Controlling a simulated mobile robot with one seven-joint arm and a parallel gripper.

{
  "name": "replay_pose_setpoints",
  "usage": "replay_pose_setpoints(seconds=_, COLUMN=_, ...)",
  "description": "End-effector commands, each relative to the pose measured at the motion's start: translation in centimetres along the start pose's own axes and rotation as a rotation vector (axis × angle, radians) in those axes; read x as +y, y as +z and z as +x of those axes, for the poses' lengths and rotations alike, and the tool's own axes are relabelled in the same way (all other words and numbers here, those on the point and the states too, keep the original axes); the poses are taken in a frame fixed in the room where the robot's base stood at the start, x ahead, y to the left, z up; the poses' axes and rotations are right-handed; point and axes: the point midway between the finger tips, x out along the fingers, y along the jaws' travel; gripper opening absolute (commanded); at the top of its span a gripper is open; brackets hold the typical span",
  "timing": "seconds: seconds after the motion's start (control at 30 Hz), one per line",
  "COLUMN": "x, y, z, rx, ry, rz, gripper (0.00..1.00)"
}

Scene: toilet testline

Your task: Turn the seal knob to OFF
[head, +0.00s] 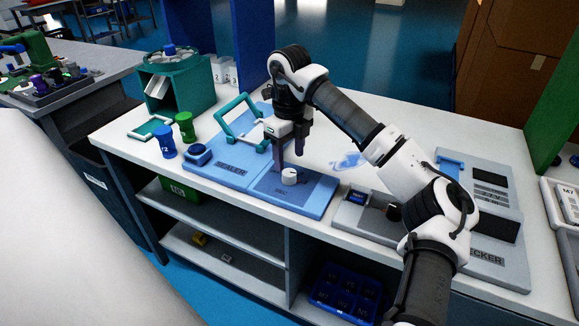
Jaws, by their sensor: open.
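The seal knob (289,176) is a small white round knob on the darker blue right-hand panel (318,196) of the blue sealer (215,176). My gripper (290,160) points down just above the knob, with its two dark fingers apart. The fingertips are close to the knob; I cannot tell whether they touch it. The knob's pointer and the OFF mark are too small to read. Small lettering shows on the panel in front of the knob.
A grey checker unit (478,215) is at the right, below my arm. White counter shows behind the sealer.

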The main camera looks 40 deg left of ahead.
Motion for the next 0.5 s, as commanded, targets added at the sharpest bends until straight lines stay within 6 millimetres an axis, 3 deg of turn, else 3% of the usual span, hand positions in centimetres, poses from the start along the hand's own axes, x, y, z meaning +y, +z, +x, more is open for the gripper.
replay_pose_setpoints(seconds=0.2, x=0.0, y=0.0, z=3.5, rx=0.000, ry=0.002, rz=0.000, gripper=0.54)
replay_pose_setpoints(seconds=0.5, x=0.0, y=0.0, z=4.9, rx=-0.001, ry=0.000, rz=0.000, gripper=0.54)
